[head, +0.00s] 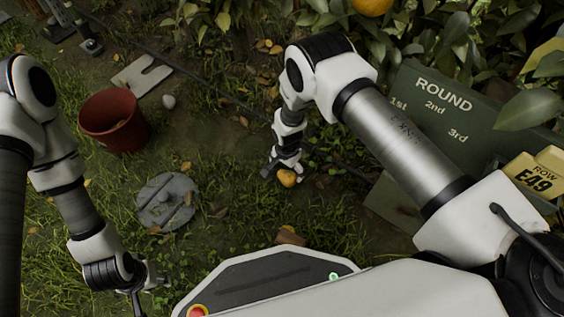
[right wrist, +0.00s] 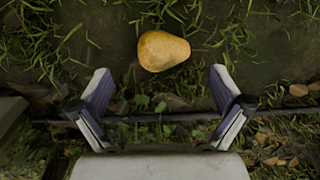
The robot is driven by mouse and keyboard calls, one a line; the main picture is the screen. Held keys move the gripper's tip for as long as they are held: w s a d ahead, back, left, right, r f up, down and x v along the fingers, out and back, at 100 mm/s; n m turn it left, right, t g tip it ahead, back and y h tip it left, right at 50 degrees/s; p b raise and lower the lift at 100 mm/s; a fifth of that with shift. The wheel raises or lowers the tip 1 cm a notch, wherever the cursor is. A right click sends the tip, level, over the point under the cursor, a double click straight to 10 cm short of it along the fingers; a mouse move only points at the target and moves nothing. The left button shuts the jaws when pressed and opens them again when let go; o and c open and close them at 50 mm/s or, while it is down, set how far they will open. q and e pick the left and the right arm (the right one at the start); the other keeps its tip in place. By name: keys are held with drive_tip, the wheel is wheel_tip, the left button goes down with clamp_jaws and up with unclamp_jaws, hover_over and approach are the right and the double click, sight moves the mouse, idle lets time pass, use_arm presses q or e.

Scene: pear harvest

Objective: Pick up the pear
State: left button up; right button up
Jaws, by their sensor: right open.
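The yellow-orange pear (head: 287,178) lies on the ground near the middle of the head view, right by the tips of my right gripper (head: 285,167). In the right wrist view the pear (right wrist: 162,51) lies on bare soil among grass, its narrow end to the right. There my right gripper (right wrist: 160,86) is open and empty, its two fingers spread to either side below the pear in the picture. The pear is not between the fingers in that view. My left gripper (head: 148,290) is at the lower left of the head view; its fingers are partly cut off by the frame edge.
A red-brown bucket (head: 113,120) and a round grey stone lid (head: 167,201) stand to the left. A dark hose (head: 225,95) crosses the ground behind. A green sign (head: 440,120) and a yellow row tag (head: 538,176) are at right. Leaves and an orange fruit (head: 372,5) hang above.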

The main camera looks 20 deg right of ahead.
sight(287, 173)
drive_tip(key=f+b, duration=0.3)
drive_tip(key=f, duration=0.2)
drive_tip(key=w+f+b, duration=0.1)
drive_tip(key=f+b, duration=0.1)
drive_tip(key=f, duration=0.1)
drive_tip(key=shift+d+b, duration=0.2)
drive_tip(key=shift+b, duration=0.1)
drive_tip(key=shift+r, duration=0.15)
drive_tip(key=c, duration=1.2)
